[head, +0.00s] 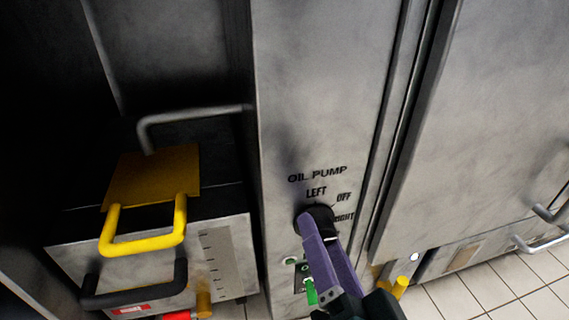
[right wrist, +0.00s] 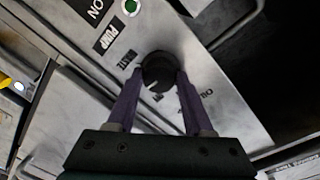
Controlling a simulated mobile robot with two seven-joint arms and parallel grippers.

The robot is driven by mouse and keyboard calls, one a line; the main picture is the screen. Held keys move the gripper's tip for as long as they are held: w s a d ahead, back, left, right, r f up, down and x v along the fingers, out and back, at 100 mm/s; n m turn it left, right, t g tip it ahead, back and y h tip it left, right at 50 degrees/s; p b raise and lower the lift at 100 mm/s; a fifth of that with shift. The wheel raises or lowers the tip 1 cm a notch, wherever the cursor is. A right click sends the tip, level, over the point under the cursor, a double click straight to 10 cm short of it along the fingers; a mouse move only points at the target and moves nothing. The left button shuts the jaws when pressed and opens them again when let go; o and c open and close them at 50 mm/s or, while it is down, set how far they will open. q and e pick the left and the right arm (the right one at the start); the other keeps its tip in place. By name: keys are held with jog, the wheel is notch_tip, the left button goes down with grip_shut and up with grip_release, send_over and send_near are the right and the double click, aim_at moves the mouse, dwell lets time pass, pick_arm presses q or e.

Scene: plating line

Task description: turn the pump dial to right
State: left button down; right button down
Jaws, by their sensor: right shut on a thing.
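The pump dial (head: 321,214) is a round black knob on the steel panel under the words OIL PUMP, with LEFT, OFF and RIGHT printed around it. It also shows in the right wrist view (right wrist: 158,68), with a small white mark near its lower edge. Which word the mark points at is hard to tell. My right gripper (head: 313,228) is shut on the dial, its purple fingers on either side of the knob in the right wrist view (right wrist: 156,82). The fingers hide part of the dial in the head view. My left gripper is not in view.
A green-lit button (right wrist: 131,7) sits on the panel beside the dial. To the left are a yellow handle (head: 143,247) and a black handle (head: 134,300) on a steel unit. A steel door (head: 490,110) stands to the right, above a tiled floor (head: 500,289).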

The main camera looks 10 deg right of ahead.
jog(key=shift+f+m, duration=0.15)
jog(key=shift+m, duration=0.35)
jog(key=c, duration=0.7)
grip_release()
jog(key=shift+c, duration=0.2)
jog(key=o, duration=0.4)
jog(key=shift+w, duration=0.1)
jog(key=shift+o, duration=0.2)
jog(key=s+p, duration=0.3)
jog(key=s, duration=0.7)
jog(key=shift+r, duration=0.4)
